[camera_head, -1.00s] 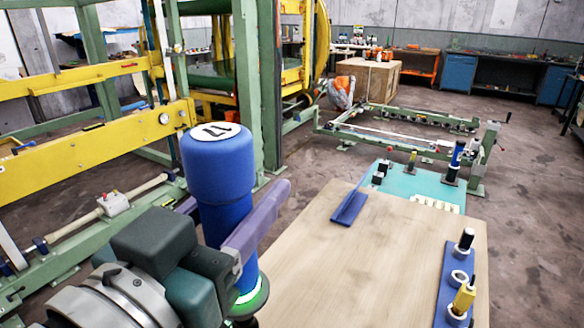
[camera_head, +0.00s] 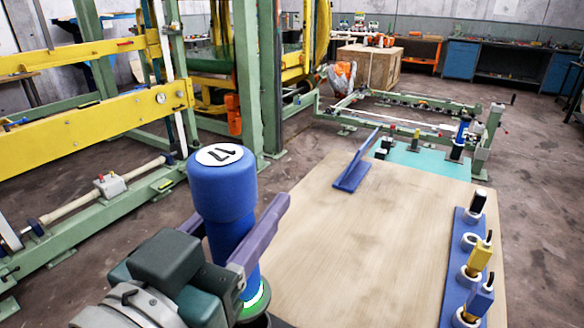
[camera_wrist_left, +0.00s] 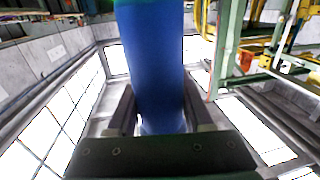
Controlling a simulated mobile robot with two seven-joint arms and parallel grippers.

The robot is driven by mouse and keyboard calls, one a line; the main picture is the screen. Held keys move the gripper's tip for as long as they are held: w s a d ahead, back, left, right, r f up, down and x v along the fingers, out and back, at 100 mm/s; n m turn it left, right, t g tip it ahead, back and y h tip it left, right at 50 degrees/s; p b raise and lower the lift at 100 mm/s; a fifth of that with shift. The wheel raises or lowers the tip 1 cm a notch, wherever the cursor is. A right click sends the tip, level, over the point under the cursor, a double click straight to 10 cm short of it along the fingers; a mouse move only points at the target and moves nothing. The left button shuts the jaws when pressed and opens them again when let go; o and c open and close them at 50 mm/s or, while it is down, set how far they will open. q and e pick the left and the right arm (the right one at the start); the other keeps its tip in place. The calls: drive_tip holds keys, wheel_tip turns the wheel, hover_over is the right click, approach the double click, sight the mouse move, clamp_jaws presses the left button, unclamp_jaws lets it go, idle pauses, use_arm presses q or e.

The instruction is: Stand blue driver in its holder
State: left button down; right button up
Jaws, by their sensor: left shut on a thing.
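My left gripper (camera_head: 258,232) is shut on the blue driver (camera_head: 222,190), a thick blue cylinder with a wider cap and a white numbered disc on top. It stands nearly upright between the purple-grey fingers, beside the table's left edge. In the left wrist view the driver (camera_wrist_left: 150,62) fills the gap between the fingers (camera_wrist_left: 155,112). A blue strip holder (camera_head: 452,262) with white rings lies along the table's right side. One ring (camera_head: 469,241) looks empty. My right gripper is out of view.
The holder bears a black tool (camera_head: 478,201), a yellow tool (camera_head: 480,257) and another blue tool (camera_head: 481,298). A blue angled stand (camera_head: 352,176) is at the table's far left. The wooden table top (camera_head: 370,250) is clear in the middle. A teal mat (camera_head: 430,160) lies beyond.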

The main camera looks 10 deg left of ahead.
use_arm(q)
drive_tip(key=shift+f+b, duration=1.75)
drive_tip(key=shift+f, duration=0.95)
drive_tip(key=c, duration=0.5)
unclamp_jaws()
drive_tip(key=shift+c, duration=0.2)
drive_tip(key=o, duration=0.3)
drive_tip(key=shift+f, duration=0.25)
drive_tip(key=s+a+f+g+y+p, duration=0.1)
drive_tip(key=s+a+g+y+p, duration=0.2)
drive_tip(key=s+g, duration=0.5)
drive_tip(key=s+a+g+p, duration=0.3)
drive_tip(key=s+a+g, duration=0.3)
drive_tip(key=s, duration=0.5)
wheel_tip(320, 180, up, 37)
drive_tip(key=p, duration=3.7)
drive_tip(key=shift+s+d+r+p, duration=0.15)
drive_tip(key=shift+r+p, duration=0.05)
drive_tip(key=shift+p, duration=0.2)
